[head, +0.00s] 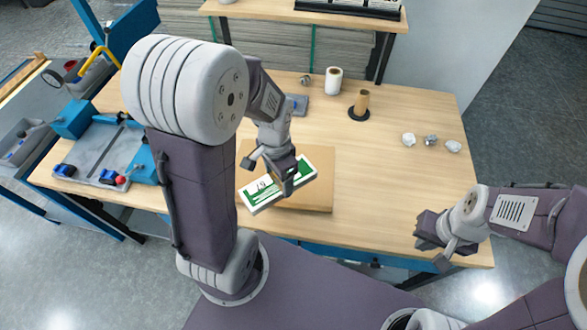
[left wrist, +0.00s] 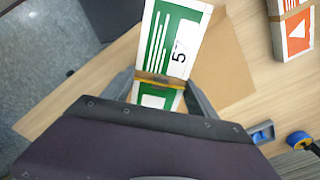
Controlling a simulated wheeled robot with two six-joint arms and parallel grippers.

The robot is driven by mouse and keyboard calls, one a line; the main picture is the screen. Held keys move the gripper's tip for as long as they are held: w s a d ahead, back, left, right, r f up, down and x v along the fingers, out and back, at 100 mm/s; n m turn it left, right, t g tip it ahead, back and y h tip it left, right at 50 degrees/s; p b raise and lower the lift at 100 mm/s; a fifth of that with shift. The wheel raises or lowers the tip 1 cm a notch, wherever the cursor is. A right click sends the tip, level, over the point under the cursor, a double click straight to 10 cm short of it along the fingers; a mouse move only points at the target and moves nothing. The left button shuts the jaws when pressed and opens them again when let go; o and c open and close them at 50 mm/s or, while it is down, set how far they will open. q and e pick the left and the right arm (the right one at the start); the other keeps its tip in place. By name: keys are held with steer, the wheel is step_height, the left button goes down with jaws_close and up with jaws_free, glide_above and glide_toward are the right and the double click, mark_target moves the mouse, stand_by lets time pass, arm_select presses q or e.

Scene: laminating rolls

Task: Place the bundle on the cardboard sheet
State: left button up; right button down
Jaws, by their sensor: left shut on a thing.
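The bundle (head: 262,192) is a flat white and green stack with a brown band and a printed "5"; it also shows in the left wrist view (left wrist: 172,45). My left gripper (head: 287,180) is shut on it near its middle, its fingers on either side of the band (left wrist: 160,80). The brown cardboard sheet (head: 320,197) lies flat on the table under and behind the bundle. The bundle is over the sheet's front part, turned at an angle to it, its left end past the edge. I cannot tell whether they touch. My right gripper (head: 430,240) is near the table's front right edge, apart from the bundle.
A blue-grey cutting device (head: 100,155) stands on the left. A white roll (head: 333,80) and a brown roll (head: 361,102) stand at the back. Crumpled pieces (head: 430,140) lie on the right. An orange-white bundle (left wrist: 298,35) shows in the left wrist view. The right table middle is clear.

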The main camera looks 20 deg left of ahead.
arm_select(q)
steer(key=w+a+f, duration=0.1)
steer(key=w+f, duration=0.1)
steer(key=w, duration=0.1)
steer(key=w+a+f, duration=0.2)
steer(key=w, duration=0.2)
steer(key=w+a+f, duration=0.1)
steer(key=w+f, duration=0.2)
steer(key=shift+w+a, duration=0.25)
steer(key=shift+w, duration=0.05)
steer(key=shift+f, duration=2.1)
steer(key=o, duration=1.7)
steer(key=shift+d, duration=0.1)
steer(key=shift+o, duration=0.2)
